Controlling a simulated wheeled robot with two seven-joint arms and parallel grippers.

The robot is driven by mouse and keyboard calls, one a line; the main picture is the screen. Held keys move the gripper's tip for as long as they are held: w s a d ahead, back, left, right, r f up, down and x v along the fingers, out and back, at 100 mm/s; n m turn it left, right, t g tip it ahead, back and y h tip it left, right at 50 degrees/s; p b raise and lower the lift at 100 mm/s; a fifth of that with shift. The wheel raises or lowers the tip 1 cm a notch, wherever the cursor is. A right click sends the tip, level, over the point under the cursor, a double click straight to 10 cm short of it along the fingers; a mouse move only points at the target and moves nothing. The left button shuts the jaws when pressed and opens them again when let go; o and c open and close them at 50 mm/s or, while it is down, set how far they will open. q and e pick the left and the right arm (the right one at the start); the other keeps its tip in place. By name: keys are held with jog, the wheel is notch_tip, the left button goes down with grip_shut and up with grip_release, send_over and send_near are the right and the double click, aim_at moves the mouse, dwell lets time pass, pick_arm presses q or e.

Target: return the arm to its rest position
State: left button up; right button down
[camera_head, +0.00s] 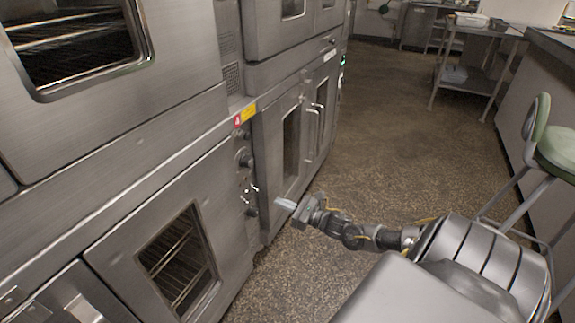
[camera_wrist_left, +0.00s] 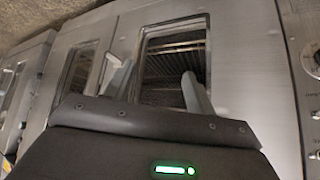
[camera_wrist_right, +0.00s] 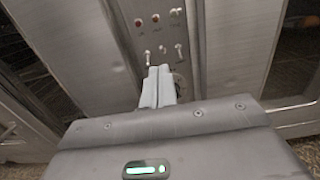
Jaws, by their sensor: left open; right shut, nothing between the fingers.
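My right gripper (camera_head: 286,204) reaches in from the right in the head view, in front of the oven's control strip. In the right wrist view its two fingers (camera_wrist_right: 158,86) are together with nothing between them. They point at the control panel (camera_wrist_right: 162,40) with its knobs and switches; whether they touch it I cannot tell. My left gripper is outside the head view. In the left wrist view its fingers (camera_wrist_left: 158,90) are spread apart and empty, in front of an oven door window (camera_wrist_left: 175,62).
Steel ovens (camera_head: 130,130) fill the left side, with a lower oven door (camera_head: 175,255) and its window close by. A green-seated stool (camera_head: 558,150) and a counter stand at the right. A steel table (camera_head: 470,60) is farther back. The speckled floor (camera_head: 400,130) between is clear.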

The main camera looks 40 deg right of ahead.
pick_arm(q)
jog(key=shift+s+a+f, duration=0.2)
jog(key=shift+s, duration=0.1)
jog(key=shift+d, duration=0.1)
dwell(0.3)
